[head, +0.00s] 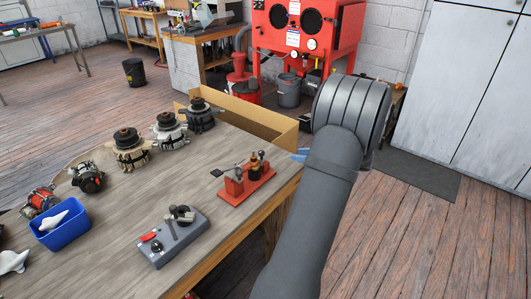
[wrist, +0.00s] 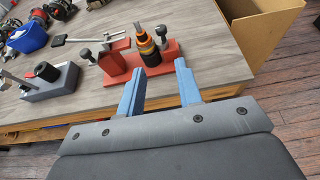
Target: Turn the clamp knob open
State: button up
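A red fixture (head: 246,190) stands near the right end of the wooden bench; it also shows in the wrist view (wrist: 165,53). It carries a dark and orange cylindrical part (wrist: 149,45), a dark-topped knob on a thin stem (wrist: 161,33) beside that part, and a lever arm with another dark knob (wrist: 86,54) at its left end. I cannot tell for certain which knob is the clamp knob. My gripper (wrist: 161,67) is open and empty, its blue fingers apart just in front of the fixture. In the head view, my arm hides most of the gripper.
A grey block with black knobs (head: 168,238) lies left of the fixture. A blue bin (head: 62,231) and several alternators (head: 130,150) stand farther along the bench (head: 110,195). An open cardboard box (head: 270,127) stands by the bench's far edge.

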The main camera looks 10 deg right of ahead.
aim_at(263, 152)
jog(key=x, duration=1.7)
jog(key=shift+w+a, duration=0.15)
jog(key=shift+w, duration=0.05)
jog(key=shift+c, duration=0.4)
grip_shut()
